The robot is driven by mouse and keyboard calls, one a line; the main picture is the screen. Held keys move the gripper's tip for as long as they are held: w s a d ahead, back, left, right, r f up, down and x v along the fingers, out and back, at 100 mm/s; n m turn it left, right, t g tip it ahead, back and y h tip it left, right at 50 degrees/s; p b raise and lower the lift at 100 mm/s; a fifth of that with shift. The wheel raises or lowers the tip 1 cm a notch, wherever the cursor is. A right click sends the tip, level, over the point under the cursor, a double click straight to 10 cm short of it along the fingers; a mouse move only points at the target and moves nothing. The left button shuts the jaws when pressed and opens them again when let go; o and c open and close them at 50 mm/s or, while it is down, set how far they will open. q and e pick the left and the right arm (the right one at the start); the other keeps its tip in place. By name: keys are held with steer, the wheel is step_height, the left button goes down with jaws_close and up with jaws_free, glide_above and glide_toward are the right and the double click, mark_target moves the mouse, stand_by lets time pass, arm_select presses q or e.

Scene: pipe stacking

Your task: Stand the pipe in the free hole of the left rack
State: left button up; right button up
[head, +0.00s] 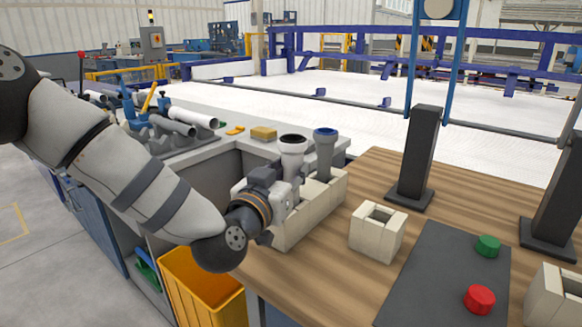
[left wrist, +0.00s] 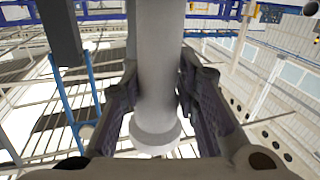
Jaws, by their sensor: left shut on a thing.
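A white pipe (head: 292,147) with a flared, open top stands upright at the left rack (head: 312,212), a long beige block at the left table edge. My left gripper (head: 287,187) is shut on this pipe below its flared end. In the left wrist view, the pipe (left wrist: 157,60) runs between both finger pads (left wrist: 155,95). The pipe's lower end is hidden by the gripper, so I cannot tell whether it is in a hole. A grey pipe with a blue rim (head: 325,150) stands upright in the rack just to the right. My right gripper is not in view.
A small beige block with a square hole (head: 378,231) stands right of the rack. Beyond it are a dark mat (head: 435,275) with green (head: 488,246) and red (head: 479,299) buttons, and black posts (head: 418,155). A yellow bin (head: 200,290) is below left.

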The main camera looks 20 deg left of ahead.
arm_select(q)
steer(key=shift+f, duration=0.7)
steer(key=shift+f, duration=0.2)
steer(key=o, duration=1.2)
steer(key=s, duration=0.7)
steer(key=shift+s+a, duration=0.25)
steer(key=shift+a, duration=0.1)
